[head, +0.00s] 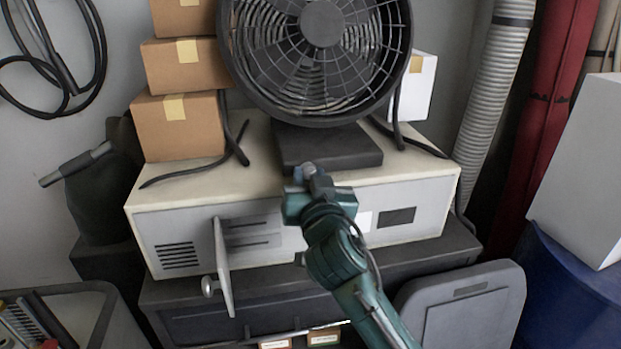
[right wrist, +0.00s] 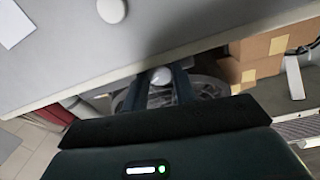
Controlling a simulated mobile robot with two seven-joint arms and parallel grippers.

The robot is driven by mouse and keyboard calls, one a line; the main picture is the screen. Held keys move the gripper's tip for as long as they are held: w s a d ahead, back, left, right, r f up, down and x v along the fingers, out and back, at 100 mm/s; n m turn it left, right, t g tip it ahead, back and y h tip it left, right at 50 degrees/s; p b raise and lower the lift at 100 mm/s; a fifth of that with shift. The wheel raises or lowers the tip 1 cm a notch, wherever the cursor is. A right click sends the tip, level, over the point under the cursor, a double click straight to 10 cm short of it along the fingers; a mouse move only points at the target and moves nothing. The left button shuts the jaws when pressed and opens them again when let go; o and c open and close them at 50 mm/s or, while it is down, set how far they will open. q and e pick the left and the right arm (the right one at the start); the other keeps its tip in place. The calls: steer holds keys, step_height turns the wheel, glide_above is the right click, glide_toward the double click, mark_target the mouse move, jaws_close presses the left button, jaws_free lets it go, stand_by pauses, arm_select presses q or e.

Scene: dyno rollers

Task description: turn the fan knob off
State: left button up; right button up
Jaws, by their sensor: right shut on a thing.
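The fan (head: 320,25) stands upright on a dark base (head: 330,147) on top of a pale cabinet (head: 190,190). My right gripper (head: 306,182) is in front of the cabinet's top edge, by the fan base, and hides part of the cabinet front. In the right wrist view its two dark fingers (right wrist: 160,95) close around a pale rounded knob (right wrist: 160,75), which I take to be the fan knob. The fingers hide most of the knob, so its turned position cannot be read. The fan also shows blurred behind them (right wrist: 210,87). My left gripper is not in view.
Cardboard boxes (head: 180,125) are stacked left of the fan, and black cables lie on the cabinet top. Another round pale knob (right wrist: 112,10) shows on the cabinet front. A blue barrel (head: 560,290) stands at the right.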

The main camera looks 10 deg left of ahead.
steer(key=shift+n, duration=1.1)
steer(key=o, duration=0.7)
steer(key=shift+f, duration=0.1)
